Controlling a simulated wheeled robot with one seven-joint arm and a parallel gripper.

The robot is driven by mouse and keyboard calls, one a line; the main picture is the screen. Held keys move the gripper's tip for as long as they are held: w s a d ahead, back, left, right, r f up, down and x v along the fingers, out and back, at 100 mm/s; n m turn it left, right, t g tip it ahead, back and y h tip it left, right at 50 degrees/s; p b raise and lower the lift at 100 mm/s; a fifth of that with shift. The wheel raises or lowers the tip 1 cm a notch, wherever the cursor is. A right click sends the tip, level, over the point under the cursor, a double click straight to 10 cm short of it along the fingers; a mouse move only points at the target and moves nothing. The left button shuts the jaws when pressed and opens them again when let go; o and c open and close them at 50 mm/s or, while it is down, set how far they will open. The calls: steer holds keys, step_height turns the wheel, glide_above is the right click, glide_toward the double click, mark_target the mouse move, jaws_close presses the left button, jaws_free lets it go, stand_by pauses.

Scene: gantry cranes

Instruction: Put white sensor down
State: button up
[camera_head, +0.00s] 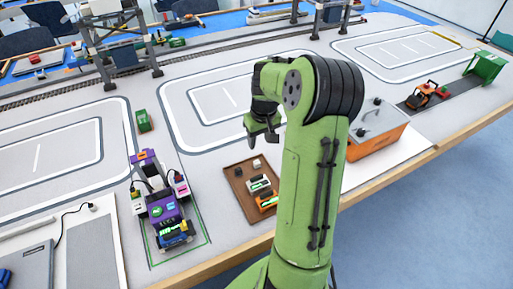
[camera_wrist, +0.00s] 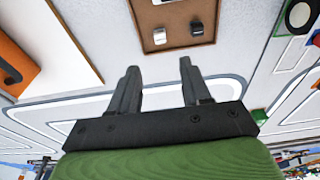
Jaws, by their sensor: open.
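My gripper (camera_wrist: 158,66) is open in the wrist view, with nothing between its two dark fingers. In the head view my gripper (camera_head: 262,136) is above and beyond the brown tray, partly hidden by my arm. A small white sensor (camera_wrist: 158,36) sits on the brown tray (camera_wrist: 176,14), beyond my fingertips and apart from them. The white sensor also shows in the head view (camera_head: 257,164) near the tray's far edge. A small dark block (camera_wrist: 197,28) stands beside it on the tray.
The tray (camera_head: 245,203) also holds two larger blocks with green displays, one orange. A purple and blue vehicle (camera_head: 165,210) stands left of the tray. An orange box (camera_head: 377,127) stands to the right, partly behind my arm. A green block (camera_head: 143,120) lies farther back.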

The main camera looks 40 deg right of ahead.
steer(key=s+a+r+n+t+h, duration=0.15)
steer(key=s+a+r, duration=0.25)
steer(key=a+r, duration=0.9)
steer(key=s+a+n+t+y, duration=0.1)
steer(key=s+a+t+y, duration=0.1)
steer(key=s+a, duration=1)
steer(key=shift+s+a+n, duration=0.25)
steer(key=shift+s+n, duration=0.1)
steer(key=shift+s, duration=0.7)
steer(key=shift+r, duration=0.1)
